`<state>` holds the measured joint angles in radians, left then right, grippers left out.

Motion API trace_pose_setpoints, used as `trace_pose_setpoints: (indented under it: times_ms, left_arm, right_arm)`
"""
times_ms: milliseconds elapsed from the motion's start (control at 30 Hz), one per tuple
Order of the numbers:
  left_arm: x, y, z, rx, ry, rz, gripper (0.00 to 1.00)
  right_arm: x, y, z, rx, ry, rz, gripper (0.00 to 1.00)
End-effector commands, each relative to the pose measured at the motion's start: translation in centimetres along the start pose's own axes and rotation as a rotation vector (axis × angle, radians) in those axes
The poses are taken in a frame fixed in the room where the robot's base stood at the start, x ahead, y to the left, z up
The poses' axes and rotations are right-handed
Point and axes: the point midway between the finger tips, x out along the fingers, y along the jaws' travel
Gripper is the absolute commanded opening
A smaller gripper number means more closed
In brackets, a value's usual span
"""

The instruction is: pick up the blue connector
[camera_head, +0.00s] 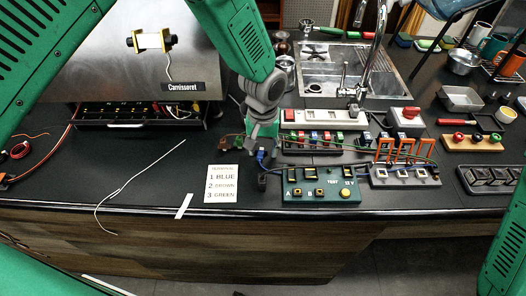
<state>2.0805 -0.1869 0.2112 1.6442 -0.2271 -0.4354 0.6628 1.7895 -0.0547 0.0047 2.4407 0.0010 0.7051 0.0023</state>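The blue connector (261,157) is a small blue piece just below my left gripper, near the left end of the green test board (325,192). My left gripper (258,140) points down over the counter, with its fingertips right above or at the connector. Contact between them cannot be made out. The fingers are small and dark here, so whether they are open or shut is unclear. A dark piece sits just under the blue connector. My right gripper is not visible; only green arm parts show at the lower right.
A label card (221,184) lies left of the connector. Terminal blocks (312,138) and a grey switch board (404,176) with orange clips stand to the right. The Carnissoret machine (140,75) with an open tray is at the left. Loose wires lie on the counter (160,190).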

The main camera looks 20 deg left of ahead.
Motion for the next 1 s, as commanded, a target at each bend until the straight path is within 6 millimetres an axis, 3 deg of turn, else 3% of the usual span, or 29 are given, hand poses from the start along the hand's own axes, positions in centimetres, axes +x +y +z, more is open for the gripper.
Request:
trace_pose_setpoints:
  times_ms: [33,67,467,800,1000]
  left_arm:
    - [0.0,0.0,0.0,0.0,0.0,0.0,0.24]
    - [0.0,0.0,0.0,0.0,0.0,0.0,0.13]
    - [-0.5,-0.1,-0.1,0.0,0.0,0.0,0.13]
    - [-6.7,0.0,-0.1,0.0,0.005,0.001,0.13]
    - [-9.4,0.0,-0.1,-0.001,0.001,0.0,0.13]
  right_arm:
    - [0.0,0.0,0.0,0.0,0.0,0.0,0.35]
    - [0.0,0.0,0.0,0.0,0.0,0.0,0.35]
    - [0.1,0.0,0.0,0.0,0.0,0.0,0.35]
    - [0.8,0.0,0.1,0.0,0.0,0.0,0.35]
    - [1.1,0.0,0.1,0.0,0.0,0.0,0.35]
